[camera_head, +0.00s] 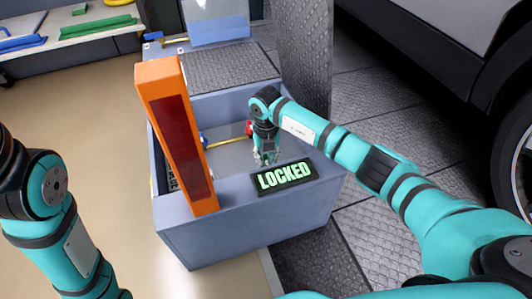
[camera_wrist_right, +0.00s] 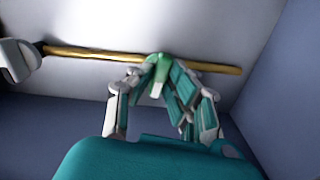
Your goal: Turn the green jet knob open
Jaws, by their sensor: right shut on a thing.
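In the right wrist view, the green jet knob (camera_wrist_right: 157,72) sits at the brass pipe (camera_wrist_right: 95,54), between the fingers of my right gripper (camera_wrist_right: 160,88). The gripper is shut on the knob, with fingers on both sides of it. In the head view, my right gripper (camera_head: 265,158) reaches down into the grey-blue cabinet (camera_head: 240,226), just behind its front ledge. I cannot make out the knob there; the gripper covers that spot. My left arm shows at the left edge, but its gripper is out of the picture.
A sign with lit green letters reading LOCKED (camera_head: 286,177) sits on the front ledge, close to my right gripper. An orange post with a dark red panel (camera_head: 181,140) stands at the cabinet's left. A red part (camera_head: 249,128) shows behind my right wrist. A vehicle (camera_head: 455,50) stands at right.

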